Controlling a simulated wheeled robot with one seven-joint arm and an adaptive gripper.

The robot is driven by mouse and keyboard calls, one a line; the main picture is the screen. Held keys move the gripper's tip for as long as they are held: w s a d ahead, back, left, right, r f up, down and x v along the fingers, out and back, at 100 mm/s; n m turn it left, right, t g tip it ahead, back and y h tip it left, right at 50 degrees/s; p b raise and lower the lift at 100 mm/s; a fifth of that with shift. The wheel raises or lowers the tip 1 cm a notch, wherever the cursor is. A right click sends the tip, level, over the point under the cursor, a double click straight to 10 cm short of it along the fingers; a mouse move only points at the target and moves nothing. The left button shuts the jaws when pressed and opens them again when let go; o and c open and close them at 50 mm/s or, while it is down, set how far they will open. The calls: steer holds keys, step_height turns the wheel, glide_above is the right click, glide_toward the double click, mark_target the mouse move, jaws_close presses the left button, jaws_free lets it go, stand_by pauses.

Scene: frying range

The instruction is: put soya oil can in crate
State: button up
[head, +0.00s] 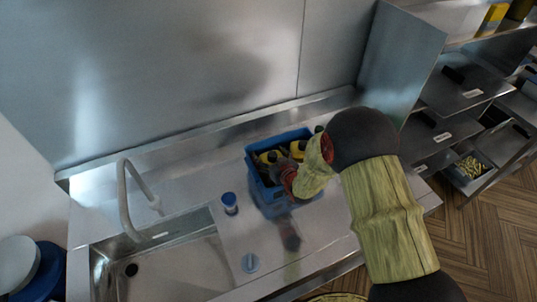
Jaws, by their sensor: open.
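A blue crate (257,189) stands on the steel counter, right of the sink. I cannot tell whether any of these is the soya oil can. My gripper (276,172) is over the crate, among or just above its contents; its fingers are small and partly hidden by my wrist. It is open, with nothing clearly held. My arm hides the crate's right part.
A small container with a blue lid (230,203) stands on the counter left of the crate. Steel shelves (462,90) stand at right.

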steer(key=v, duration=1.2)
steer(key=s+d+r+m+g+h, duration=0.1)
steer(key=s+d+r+h, duration=0.1)
steer(key=d+r, duration=0.45)
steer(key=s+d+r+m+g+h, duration=0.1)
steer(key=d+r+h, duration=0.2)
steer(key=r, duration=0.6)
steer(key=s+d+r+g, duration=0.1)
steer(key=s+r, duration=0.2)
steer(key=s, duration=0.5)
steer(key=s+d+r+m+g, duration=0.1)
steer(key=s+r+g, duration=0.1)
steer(key=s, duration=0.6)
steer(key=s+d+r+m+g, duration=0.1)
steer(key=s+r, duration=0.3)
steer(key=s, duration=0.5)
steer(key=shift+d+r+g, duration=0.15)
steer(key=shift+r+g, duration=0.1)
steer(key=shift+g, duration=0.25)
steer(key=shift+f, duration=0.1)
